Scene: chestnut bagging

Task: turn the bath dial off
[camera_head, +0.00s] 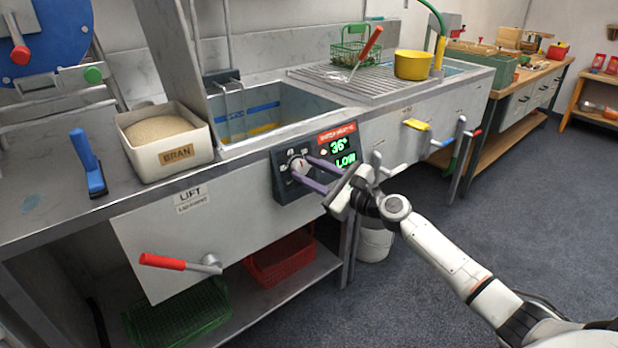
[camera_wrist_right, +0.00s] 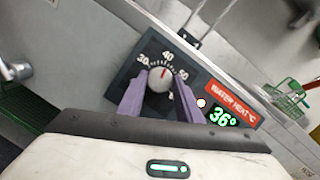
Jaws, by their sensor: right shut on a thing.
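The bath dial (camera_head: 298,165) is a round light knob on a dark panel (camera_head: 281,188) on the sink front. In the right wrist view the dial (camera_wrist_right: 159,79) has a red mark pointing up near the 40, with 30 and 50 to its sides. My right gripper (camera_head: 301,168) has its two purple fingers on either side of the dial, shut on it; the fingers (camera_wrist_right: 160,84) also show in the wrist view. The green display (camera_head: 341,152) reads 36° and LOW. The fingers hide the lower part of the dial's scale. My left gripper is not in view.
The sink basin (camera_head: 232,128) is above the panel. A red-handled lever (camera_head: 165,262) sticks out below left. Yellow (camera_head: 416,125) and other handles line the right front. Open floor lies right.

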